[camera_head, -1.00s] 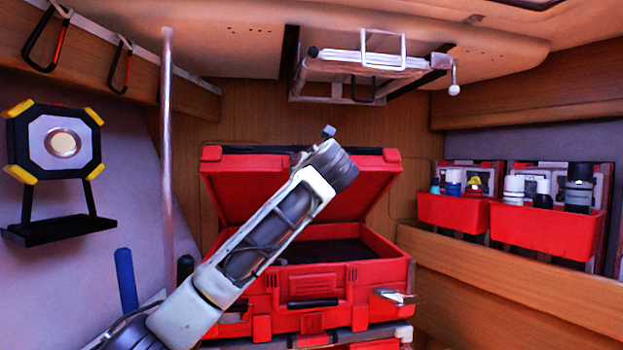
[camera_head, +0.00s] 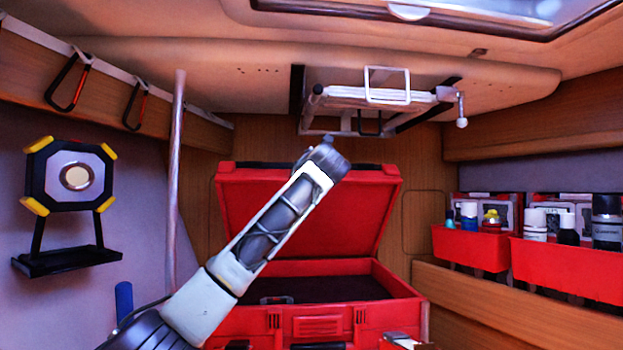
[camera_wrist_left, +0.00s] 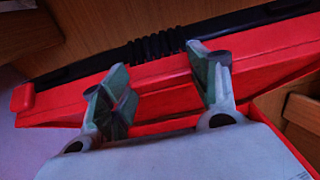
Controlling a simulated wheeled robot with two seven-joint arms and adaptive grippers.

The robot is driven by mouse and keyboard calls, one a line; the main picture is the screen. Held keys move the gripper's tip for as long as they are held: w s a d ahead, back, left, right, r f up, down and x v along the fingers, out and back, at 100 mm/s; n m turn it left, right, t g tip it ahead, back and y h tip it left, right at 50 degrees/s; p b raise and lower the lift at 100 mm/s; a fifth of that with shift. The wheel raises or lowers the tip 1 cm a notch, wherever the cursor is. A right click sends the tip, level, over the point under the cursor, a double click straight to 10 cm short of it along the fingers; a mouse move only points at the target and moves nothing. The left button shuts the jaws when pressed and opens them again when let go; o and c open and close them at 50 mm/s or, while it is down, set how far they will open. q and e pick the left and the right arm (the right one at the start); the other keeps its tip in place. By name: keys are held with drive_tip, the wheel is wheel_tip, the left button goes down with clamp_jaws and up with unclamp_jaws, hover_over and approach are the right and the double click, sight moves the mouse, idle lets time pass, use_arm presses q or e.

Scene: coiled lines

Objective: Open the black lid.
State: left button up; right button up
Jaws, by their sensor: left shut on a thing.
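A red case (camera_head: 250,322) stands in the middle of the head view with its hinged lid raised. The lid (camera_head: 355,215) looks red, with a black strip (camera_head: 250,165) along its top edge; no all-black lid shows. My left arm crosses in front of it, and my left gripper (camera_head: 328,142) is at the lid's top edge, its fingers mostly hidden there. In the left wrist view my gripper (camera_wrist_left: 160,65) has its two fingers on the red lid edge (camera_wrist_left: 255,65), beside a black ribbed grip (camera_wrist_left: 158,46). It is shut on the lid.
A wall rack (camera_head: 375,95) hangs above the lid. Red bins (camera_head: 470,247) with bottles line the right wall. A work lamp (camera_head: 72,177) and a vertical pole (camera_head: 175,190) are at left. The case's dark interior (camera_head: 335,289) is open.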

use_arm(q)
drive_tip(key=shift+w+a+r, duration=0.2)
drive_tip(key=shift+w+r, duration=0.4)
drive_tip(key=shift+w, duration=0.2)
drive_tip(key=shift+w+a+r, duration=0.15)
drive_tip(key=shift+w+r, duration=0.5)
drive_tip(key=shift+w, duration=0.1)
drive_tip(key=shift+w+a+r, duration=0.2)
drive_tip(key=shift+w+r, duration=0.4)
drive_tip(key=shift+w, duration=0.2)
drive_tip(key=o, duration=1.4)
drive_tip(key=shift+a, duration=0.1)
drive_tip(key=shift+o, duration=0.2)
drive_tip(key=shift+s, duration=0.1)
drive_tip(key=shift+f, duration=0.1)
drive_tip(key=s+d, duration=0.2)
drive_tip(key=s, duration=0.9)
drive_tip(key=shift+s, duration=0.35)
